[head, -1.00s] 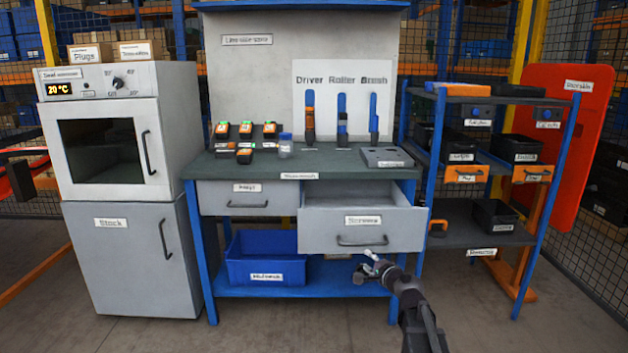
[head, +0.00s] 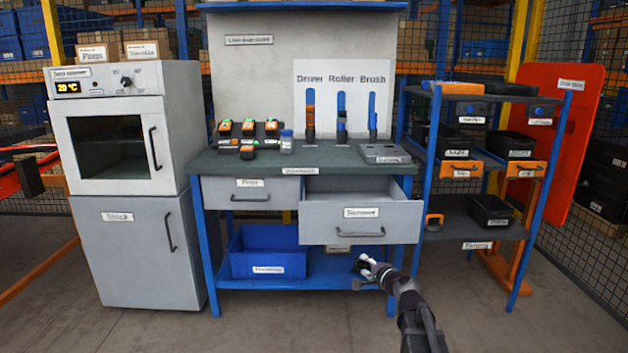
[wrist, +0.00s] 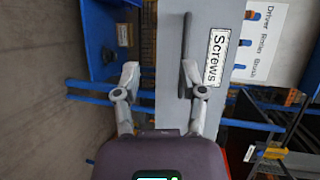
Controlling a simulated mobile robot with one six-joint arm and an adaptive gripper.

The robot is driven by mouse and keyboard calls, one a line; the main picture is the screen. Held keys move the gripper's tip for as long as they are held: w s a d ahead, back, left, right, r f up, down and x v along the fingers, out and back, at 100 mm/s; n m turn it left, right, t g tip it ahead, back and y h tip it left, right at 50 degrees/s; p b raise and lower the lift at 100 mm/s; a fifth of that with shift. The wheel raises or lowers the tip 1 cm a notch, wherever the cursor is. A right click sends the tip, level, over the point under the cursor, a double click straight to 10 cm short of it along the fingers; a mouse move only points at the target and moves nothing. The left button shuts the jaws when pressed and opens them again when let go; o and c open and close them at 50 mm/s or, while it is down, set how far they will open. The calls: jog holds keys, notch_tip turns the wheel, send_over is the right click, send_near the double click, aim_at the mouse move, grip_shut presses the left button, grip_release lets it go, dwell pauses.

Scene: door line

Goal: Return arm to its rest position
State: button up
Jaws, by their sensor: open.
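My gripper (head: 366,268) is in front of the workbench, low and to the right of centre, below the open screws drawer (head: 360,226). In the wrist view my gripper (wrist: 158,82) has its two fingers spread apart with nothing between them. The screws drawer front (wrist: 172,50) and its dark handle lie ahead of the fingers there. The fingers look apart from the handle. My arm reaches in from the lower right of the head view.
The workbench top (head: 330,156) stands above the drawer, with a blue bin (head: 262,254) on its lower shelf. An oven (head: 118,130) on a cabinet stands left, a shelf rack (head: 470,215) right. Open floor (head: 250,335) lies in front.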

jog(key=s+a+f+n+g+h, duration=0.1)
jog(key=s+a+f+n+g, duration=0.3)
jog(key=s+f+n+g, duration=0.7)
jog(key=s+d+f+n+g+h, duration=0.1)
jog(key=s+d+f+g+h, duration=0.15)
jog(key=s, duration=0.55)
jog(key=s+d+f+n+g+h, duration=0.1)
jog(key=s+d+h, duration=0.25)
jog(key=s, duration=0.55)
notch_tip(320, 180, up, 35)
jog(key=p, duration=3.5)
jog(key=shift+w+a+r+t, duration=0.15)
jog(key=shift+w+a+t, duration=0.05)
jog(key=shift+a+t, duration=0.15)
jog(key=shift+d, duration=0.1)
